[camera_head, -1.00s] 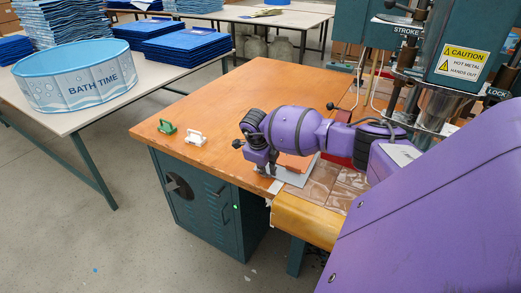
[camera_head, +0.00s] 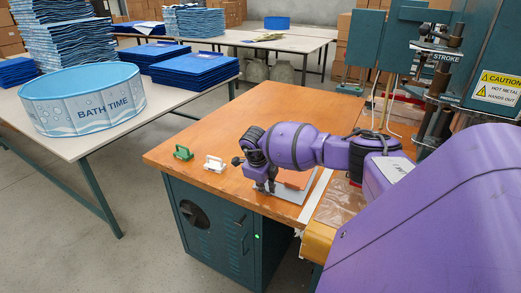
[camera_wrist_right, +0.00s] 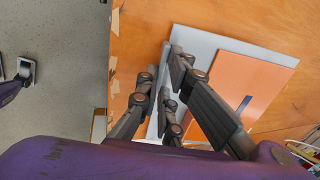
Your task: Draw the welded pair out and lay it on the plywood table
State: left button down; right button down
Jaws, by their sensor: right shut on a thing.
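The welded pair is a grey sheet (camera_head: 287,195) with a smaller orange sheet (camera_head: 298,179) on top. It lies over the right front part of the plywood table (camera_head: 225,130), left of the press bed. My right gripper (camera_head: 265,184) is at the left edge of the grey sheet, shut on it. In the right wrist view, its fingers (camera_wrist_right: 162,82) are at the edge of the grey sheet (camera_wrist_right: 200,42), beside the orange sheet (camera_wrist_right: 238,85). A dark mark shows on the orange sheet. I cannot tell whether the pair rests fully on the wood.
A green clamp-like piece (camera_head: 183,153) and a white one (camera_head: 214,163) stand left of my right gripper. The welding press (camera_head: 455,75) stands to the right, with a caution sign. The table's back left is clear. A blue pool (camera_head: 83,100) sits on another table.

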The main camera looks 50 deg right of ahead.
jog(key=shift+w, duration=0.3)
jog(key=shift+s, duration=0.1)
jog(key=c, duration=1.8)
grip_release()
jog(key=shift+c, duration=0.2)
jog(key=shift+r, duration=0.25)
jog(key=v, duration=1.1)
jog(key=shift+r, duration=0.35)
jog(key=shift+a, duration=0.1)
